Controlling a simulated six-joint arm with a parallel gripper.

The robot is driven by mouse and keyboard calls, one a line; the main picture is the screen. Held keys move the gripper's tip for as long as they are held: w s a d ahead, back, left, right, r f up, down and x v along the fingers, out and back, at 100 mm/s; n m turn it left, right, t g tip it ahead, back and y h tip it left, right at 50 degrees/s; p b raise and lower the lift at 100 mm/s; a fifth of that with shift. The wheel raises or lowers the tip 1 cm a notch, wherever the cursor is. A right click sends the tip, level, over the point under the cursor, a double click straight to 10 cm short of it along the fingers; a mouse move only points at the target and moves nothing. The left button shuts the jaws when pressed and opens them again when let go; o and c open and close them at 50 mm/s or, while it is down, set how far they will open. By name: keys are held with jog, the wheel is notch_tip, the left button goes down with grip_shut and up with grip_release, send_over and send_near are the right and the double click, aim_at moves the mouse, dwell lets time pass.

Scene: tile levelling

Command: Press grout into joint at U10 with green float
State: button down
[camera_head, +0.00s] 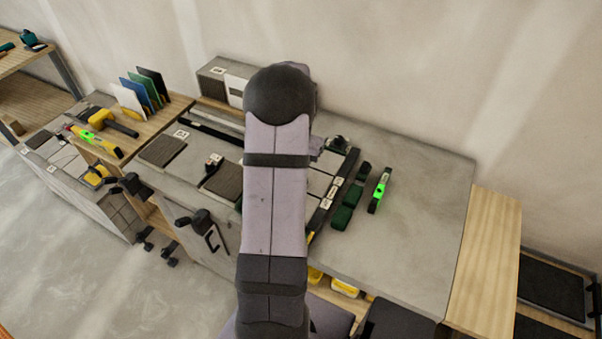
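My arm crosses the middle of the view and hides part of the tile bench. My gripper is hidden behind it, so its state does not show. The tiled area (318,184) shows only partly beside my arm. Small white labels (333,192) lie along its right edge, too small to read. The U10 joint cannot be made out.
A bright green level (380,190) and dark green blocks (347,205) lie right of the tiles. Brown textured pads (162,151) lie at the left. A yellow tool (112,122) lies on the left shelf. The bench's right part (425,210) is clear.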

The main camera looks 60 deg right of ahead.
jog(key=shift+w, duration=0.65)
jog(key=shift+s, duration=0.15)
jog(key=shift+s+r+p, duration=0.15)
jog(key=shift+s+p, duration=0.15)
jog(key=shift+s, duration=0.65)
jog(key=shift+s, duration=0.1)
jog(key=shift+s, duration=1.05)
jog(key=shift+s, duration=0.1)
jog(key=shift+s+f, duration=0.25)
jog(key=shift+s, duration=0.75)
